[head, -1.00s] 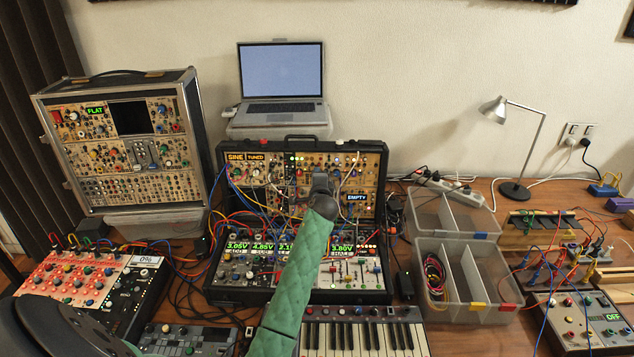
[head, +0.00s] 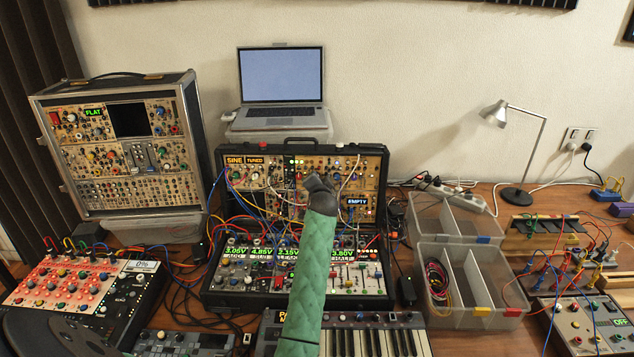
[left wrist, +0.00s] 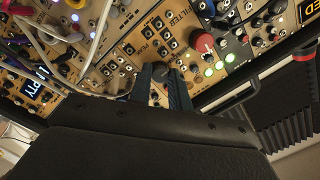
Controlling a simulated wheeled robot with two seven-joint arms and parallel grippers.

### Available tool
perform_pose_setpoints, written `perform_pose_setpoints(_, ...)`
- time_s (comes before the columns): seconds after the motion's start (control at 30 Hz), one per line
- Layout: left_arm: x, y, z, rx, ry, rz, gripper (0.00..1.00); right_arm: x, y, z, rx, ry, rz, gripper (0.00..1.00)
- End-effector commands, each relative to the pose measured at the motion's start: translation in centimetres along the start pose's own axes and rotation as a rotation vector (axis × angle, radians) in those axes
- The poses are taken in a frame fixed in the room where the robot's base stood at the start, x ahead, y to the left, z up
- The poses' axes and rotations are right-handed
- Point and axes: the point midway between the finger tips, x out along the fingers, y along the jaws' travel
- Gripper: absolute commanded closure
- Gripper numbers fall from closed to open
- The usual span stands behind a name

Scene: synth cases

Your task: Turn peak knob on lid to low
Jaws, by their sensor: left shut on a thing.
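The lid (head: 372,172) of the black synth case stands upright at the back, with a tan panel of knobs and jacks. My left gripper (head: 318,184) is up against the middle of this panel and covers the spot it touches. In the left wrist view its two dark fingers (left wrist: 164,76) are shut on a small knob on the panel, taken to be the peak knob, mostly hidden between them. Its label and pointer cannot be read. A module marked FILTER (left wrist: 172,22) and a red knob (left wrist: 204,42) sit close by. My right gripper is not in view.
Patch cables (head: 262,205) hang over the lid's left part and the lower panel. A laptop (head: 281,88) stands behind the lid. A keyboard (head: 375,335) lies in front, and clear divided boxes (head: 470,262) stand to the right.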

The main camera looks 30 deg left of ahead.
Motion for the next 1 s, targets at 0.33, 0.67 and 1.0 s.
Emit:
perform_pose_setpoints(0.33, 0.01, 0.15, 0.2, -0.025, -0.004, 0.005, 1.0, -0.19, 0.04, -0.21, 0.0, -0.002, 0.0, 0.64)
perform_pose_setpoints(0.67, 0.0, 0.14, 0.17, -0.025, -0.004, 0.005, 0.59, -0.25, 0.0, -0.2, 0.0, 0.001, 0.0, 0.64)
perform_pose_setpoints(1.0, -0.2, 0.12, 0.12, -0.025, -0.002, 0.004, 0.59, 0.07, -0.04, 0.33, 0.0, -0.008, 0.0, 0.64)
